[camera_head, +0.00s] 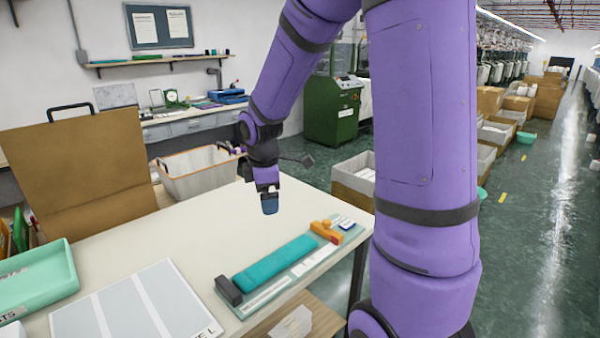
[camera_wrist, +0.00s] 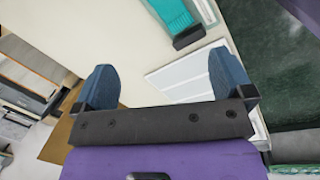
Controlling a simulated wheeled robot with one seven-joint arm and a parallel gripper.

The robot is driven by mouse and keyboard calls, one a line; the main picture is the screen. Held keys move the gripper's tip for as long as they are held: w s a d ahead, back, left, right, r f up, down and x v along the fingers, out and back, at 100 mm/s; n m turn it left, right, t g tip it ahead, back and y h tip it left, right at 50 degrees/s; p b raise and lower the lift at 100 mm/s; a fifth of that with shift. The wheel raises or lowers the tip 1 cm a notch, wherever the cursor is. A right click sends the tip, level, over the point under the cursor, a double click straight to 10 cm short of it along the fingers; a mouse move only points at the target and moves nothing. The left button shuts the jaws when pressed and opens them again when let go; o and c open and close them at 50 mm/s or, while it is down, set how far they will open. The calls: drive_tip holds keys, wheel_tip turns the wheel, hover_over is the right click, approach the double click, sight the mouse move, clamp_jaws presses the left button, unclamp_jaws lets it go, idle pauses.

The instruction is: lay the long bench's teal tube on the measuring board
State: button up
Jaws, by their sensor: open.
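A flat teal tube (camera_head: 275,261) lies lengthwise on the measuring board (camera_head: 322,257), between a dark end block (camera_head: 229,290) and an orange slider (camera_head: 327,231). The board is pale green with a light scale strip along its near side. My gripper (camera_head: 269,205) hangs above the bench top, beyond and left of the tube, apart from it, pointing down. In the wrist view, my gripper's blue fingers (camera_wrist: 163,80) are wide apart with nothing between them. The teal tube also shows at the top of that view (camera_wrist: 172,12), beside the dark block.
The long bench (camera_head: 180,240) is clear around the gripper. A grey panel with white stripes (camera_head: 135,305) lies at its front left. A mint tray (camera_head: 38,283) is at far left, before a brown carton (camera_head: 85,165). A white bin (camera_head: 197,175) stands behind the bench.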

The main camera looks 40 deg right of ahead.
drive_tip(key=s+a+r+m+t, duration=0.1)
drive_tip(key=s+a+r+m, duration=0.2)
drive_tip(key=s, duration=0.4)
drive_tip(key=s+a+r+m+t, duration=0.1)
drive_tip(key=s+a+r+m, duration=0.1)
drive_tip(key=s+r+m, duration=0.3)
drive_tip(key=s+a+r+m+t+y, duration=0.1)
drive_tip(key=s+a+r+m, duration=0.2)
drive_tip(key=s+r, duration=0.5)
drive_tip(key=shift+s+a+m+t, duration=0.4)
drive_tip(key=shift+s+m, duration=0.3)
drive_tip(key=shift+s, duration=0.25)
drive_tip(key=shift+d, duration=0.1)
